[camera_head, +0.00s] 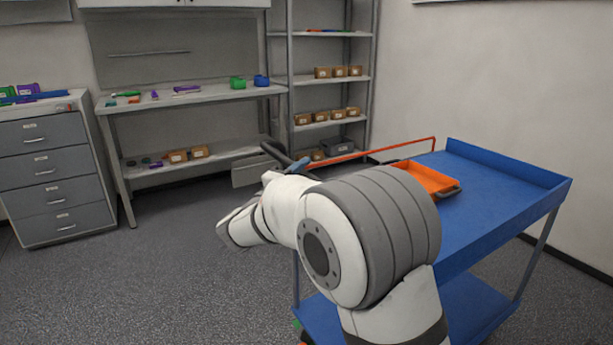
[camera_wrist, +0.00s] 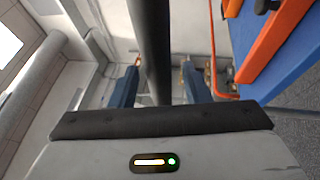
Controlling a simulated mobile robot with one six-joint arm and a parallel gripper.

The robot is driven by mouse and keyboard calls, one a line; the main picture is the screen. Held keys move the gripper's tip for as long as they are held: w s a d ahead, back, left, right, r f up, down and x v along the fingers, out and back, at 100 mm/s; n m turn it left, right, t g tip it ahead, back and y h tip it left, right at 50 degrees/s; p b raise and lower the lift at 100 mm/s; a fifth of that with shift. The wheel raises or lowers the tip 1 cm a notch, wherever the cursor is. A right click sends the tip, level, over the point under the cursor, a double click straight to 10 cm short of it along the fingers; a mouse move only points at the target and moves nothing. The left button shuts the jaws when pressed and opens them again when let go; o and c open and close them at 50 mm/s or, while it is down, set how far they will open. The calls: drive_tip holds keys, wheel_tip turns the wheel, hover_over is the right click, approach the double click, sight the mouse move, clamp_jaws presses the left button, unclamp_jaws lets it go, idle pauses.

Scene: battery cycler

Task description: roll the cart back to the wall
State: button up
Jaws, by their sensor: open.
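The blue two-shelf cart (camera_head: 500,200) stands at the right, near the light right wall (camera_head: 500,70), with a strip of floor between them low at the right. Its lower shelf (camera_head: 470,305) is partly hidden by my arm. A thin orange bar (camera_head: 390,147) shows at its far left end. My gripper (camera_wrist: 160,78) is open, its two blue fingers apart. A dark round bar (camera_wrist: 150,35) passes between the fingers in the wrist view; I cannot tell whether they touch it. In the head view my gripper is mostly hidden by my arm.
An orange tray (camera_head: 428,178) lies on the cart's top. A grey shelf rack (camera_head: 322,80) with small boxes stands in the back corner. A workbench (camera_head: 190,97) and a drawer cabinet (camera_head: 45,165) stand at the left. The floor (camera_head: 150,280) at the front left is clear.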

drive_tip(key=shift+w+d, duration=0.15)
drive_tip(key=shift+c, duration=0.2)
clamp_jaws()
idle(0.3)
